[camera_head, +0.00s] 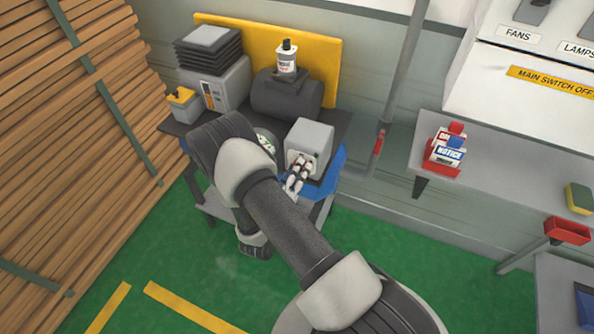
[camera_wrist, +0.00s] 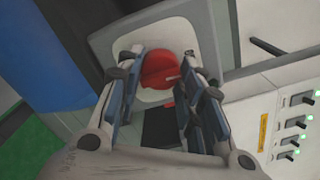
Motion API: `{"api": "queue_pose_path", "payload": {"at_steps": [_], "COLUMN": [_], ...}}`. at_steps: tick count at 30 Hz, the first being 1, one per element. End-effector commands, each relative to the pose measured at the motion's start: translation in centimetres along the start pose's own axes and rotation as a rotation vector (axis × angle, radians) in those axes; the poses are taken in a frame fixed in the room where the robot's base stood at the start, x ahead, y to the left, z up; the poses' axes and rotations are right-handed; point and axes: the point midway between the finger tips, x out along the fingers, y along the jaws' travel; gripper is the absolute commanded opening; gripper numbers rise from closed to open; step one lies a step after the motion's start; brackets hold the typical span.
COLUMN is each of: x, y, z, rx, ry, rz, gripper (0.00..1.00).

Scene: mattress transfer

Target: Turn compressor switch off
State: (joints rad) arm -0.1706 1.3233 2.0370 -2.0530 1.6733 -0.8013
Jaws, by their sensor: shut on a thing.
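The compressor switch is a round red knob (camera_wrist: 160,70) on a pale plate, set on a grey box (camera_wrist: 103,42), in the wrist view. My gripper (camera_wrist: 176,76) has its two blue-grey fingers on either side of the knob and is shut on it. In the head view the grey switch box (camera_head: 312,138) stands at the right of the compressor table, with my gripper (camera_head: 297,176) at its front face. The knob is hidden there. The dark compressor tank (camera_head: 287,98) sits behind the box.
A control panel with levers and green lights (camera_wrist: 290,125) is at the right in the wrist view. Stacked planks (camera_head: 70,140) fill the left. Green floor (camera_head: 230,285) is open in front.

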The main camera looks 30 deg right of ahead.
Motion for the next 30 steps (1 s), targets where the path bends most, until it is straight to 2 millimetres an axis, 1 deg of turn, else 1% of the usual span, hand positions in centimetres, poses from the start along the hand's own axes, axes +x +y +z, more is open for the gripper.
{"api": "queue_pose_path", "payload": {"at_steps": [7, 20, 21, 30], "x": [0.01, 0.01, 0.01, 0.01], "y": [-0.07, -0.08, -0.08, -0.05], "z": [-0.08, -0.06, -0.06, -0.02], "rx": [-0.06, -0.07, -0.07, -0.068], "ry": [0.002, 0.002, 0.002, 0.001], "rz": [-0.001, -0.002, -0.002, -0.001], "gripper": [0.11, 0.11, 0.35, 0.55]}}
